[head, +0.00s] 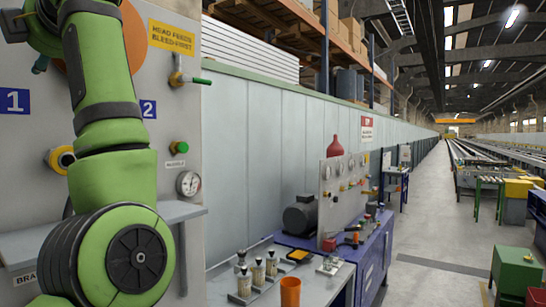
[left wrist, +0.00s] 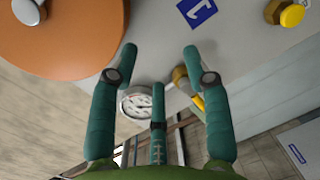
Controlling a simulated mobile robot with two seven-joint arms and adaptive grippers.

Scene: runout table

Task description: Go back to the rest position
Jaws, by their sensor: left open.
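My left arm, green with dark bands, rises across the left of the head view in front of a grey panel (head: 170,100). My left gripper (left wrist: 159,52) shows in the left wrist view with its teal fingers spread wide and nothing between them. Its fingertips point toward the panel, near a large orange disc (left wrist: 60,30) and a blue sign (left wrist: 197,12). I cannot tell whether they touch anything. A round gauge (left wrist: 136,102) and a brass fitting with a yellow lever (left wrist: 190,88) show behind the fingers. My right gripper is in neither view.
The panel carries a green-handled valve (head: 188,79), a gauge (head: 188,183) and a small shelf (head: 180,211). A bench with small fittings and an orange cup (head: 290,291) stands at the lower middle. A blue workbench (head: 372,260) is beyond. Open floor (head: 425,225) lies to the right.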

